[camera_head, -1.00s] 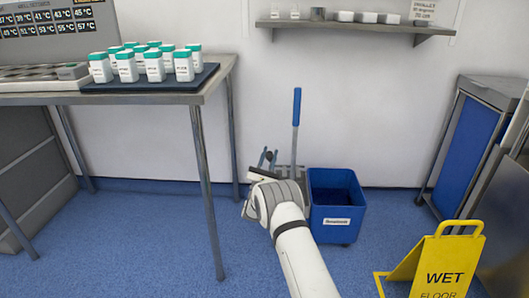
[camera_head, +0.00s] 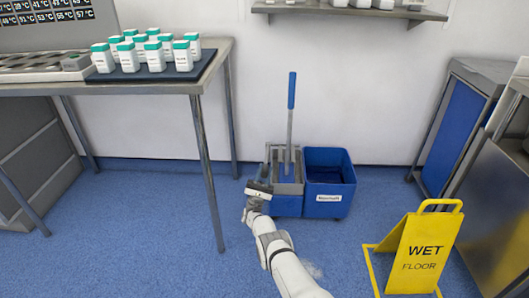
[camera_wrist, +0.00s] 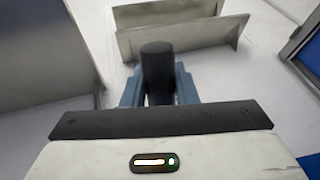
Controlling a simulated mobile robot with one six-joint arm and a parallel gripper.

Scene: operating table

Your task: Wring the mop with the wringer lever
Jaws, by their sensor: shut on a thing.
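The blue mop bucket (camera_head: 328,198) stands on the floor near the wall, with a grey wringer (camera_head: 287,186) on its left part. The mop's pole, with a blue grip (camera_head: 291,90), rises upright from the wringer; the mop head is not distinguishable. My gripper (camera_head: 262,181) is low at the front left of the wringer. In the wrist view, its blue-grey fingers (camera_wrist: 158,90) are shut on a dark round grip (camera_wrist: 158,66), apparently the wringer lever's end. The rest of the lever is mostly hidden.
A yellow wet floor sign (camera_head: 425,255) stands at the right front. A metal table (camera_head: 212,72) with bottles is at the left, its leg near my arm. A blue-panelled cabinet (camera_head: 468,140) stands at the right. Floor between bucket and sign is clear.

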